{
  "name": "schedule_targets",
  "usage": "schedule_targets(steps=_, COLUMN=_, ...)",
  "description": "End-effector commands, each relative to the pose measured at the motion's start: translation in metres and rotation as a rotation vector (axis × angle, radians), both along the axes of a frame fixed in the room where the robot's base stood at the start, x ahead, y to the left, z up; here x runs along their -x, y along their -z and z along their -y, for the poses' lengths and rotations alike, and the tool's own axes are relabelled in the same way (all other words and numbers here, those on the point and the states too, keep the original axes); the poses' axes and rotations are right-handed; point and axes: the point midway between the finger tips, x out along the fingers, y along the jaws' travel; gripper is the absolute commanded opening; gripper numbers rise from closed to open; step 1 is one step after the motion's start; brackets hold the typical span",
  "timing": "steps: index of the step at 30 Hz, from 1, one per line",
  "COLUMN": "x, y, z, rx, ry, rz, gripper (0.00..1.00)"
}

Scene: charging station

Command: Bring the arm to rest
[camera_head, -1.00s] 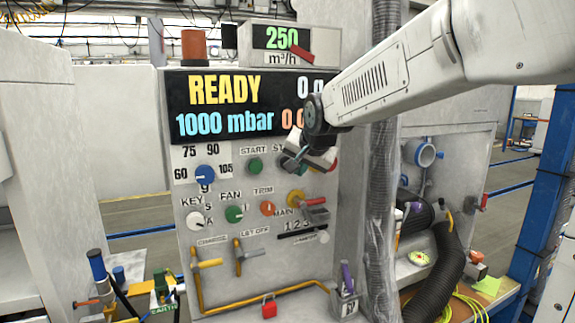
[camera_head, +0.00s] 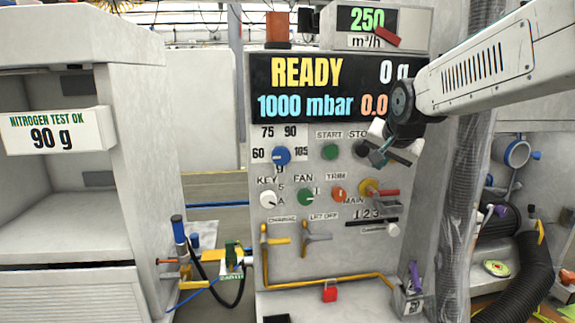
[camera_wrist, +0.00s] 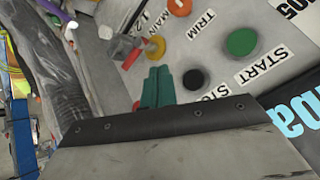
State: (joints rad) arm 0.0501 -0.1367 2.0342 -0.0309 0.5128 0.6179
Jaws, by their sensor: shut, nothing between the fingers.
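My arm reaches in from the upper right in the head view. My gripper (camera_head: 378,157) is shut and empty in front of the upper right part of the control panel (camera_head: 350,260). In the wrist view its green fingertips (camera_wrist: 157,88) are together near the black stop button (camera_wrist: 193,79). I cannot tell whether they touch the panel. The green start button (camera_head: 330,152) is to the left of the gripper. The display (camera_head: 307,72) above reads READY and 1000 mbar. The gripper partly hides the stop button and its label.
A cabinet (camera_head: 70,235) with a sign reading 90 g stands on the left. A ribbed grey duct (camera_head: 468,200) runs vertically right of the panel. A black hose (camera_head: 535,265) lies at the lower right. A yellow pipe (camera_head: 330,283) and red padlock (camera_head: 330,293) are low on the panel.

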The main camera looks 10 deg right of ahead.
Motion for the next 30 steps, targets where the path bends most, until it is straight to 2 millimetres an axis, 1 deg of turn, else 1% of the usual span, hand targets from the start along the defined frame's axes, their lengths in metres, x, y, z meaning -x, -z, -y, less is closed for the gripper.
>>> schedule_targets(steps=1, x=0.011, y=0.015, z=0.0, rx=0.025, ry=-0.032, rz=-0.062, gripper=0.0)
schedule_targets(steps=2, x=0.02, y=0.024, z=-0.001, rx=0.041, ry=-0.055, rz=-0.103, gripper=0.0)
schedule_targets(steps=3, x=0.038, y=0.035, z=-0.002, rx=0.064, ry=-0.092, rz=-0.162, gripper=0.0)
schedule_targets(steps=5, x=0.071, y=0.049, z=-0.005, rx=0.097, ry=-0.159, rz=-0.253, gripper=0.0)
schedule_targets(steps=6, x=0.097, y=0.057, z=-0.007, rx=0.118, ry=-0.207, rz=-0.314, gripper=0.0)
schedule_targets(steps=8, x=0.138, y=0.067, z=-0.01, rx=0.144, ry=-0.283, rz=-0.4, gripper=0.0)
schedule_targets(steps=9, x=0.166, y=0.073, z=-0.013, rx=0.158, ry=-0.333, rz=-0.452, gripper=0.0)
schedule_targets(steps=11, x=0.209, y=0.081, z=-0.017, rx=0.175, ry=-0.41, rz=-0.525, gripper=0.0)
schedule_targets(steps=12, x=0.237, y=0.087, z=-0.019, rx=0.183, ry=-0.459, rz=-0.568, gripper=0.0)
schedule_targets(steps=15, x=0.297, y=0.098, z=-0.024, rx=0.195, ry=-0.555, rz=-0.644, gripper=0.0)
schedule_targets(steps=18, x=0.334, y=0.105, z=-0.027, rx=0.201, ry=-0.6, rz=-0.669, gripper=0.0)
schedule_targets(steps=20, x=0.347, y=0.107, z=-0.028, rx=0.205, ry=-0.604, rz=-0.663, gripper=0.0)
schedule_targets(steps=22, x=0.353, y=0.107, z=-0.028, rx=0.211, ry=-0.603, rz=-0.644, gripper=0.0)
schedule_targets(steps=26, x=0.355, y=0.102, z=-0.029, rx=0.22, ry=-0.6, rz=-0.615, gripper=0.0)
schedule_targets(steps=30, x=0.355, y=0.101, z=-0.029, rx=0.221, ry=-0.601, rz=-0.612, gripper=0.0)
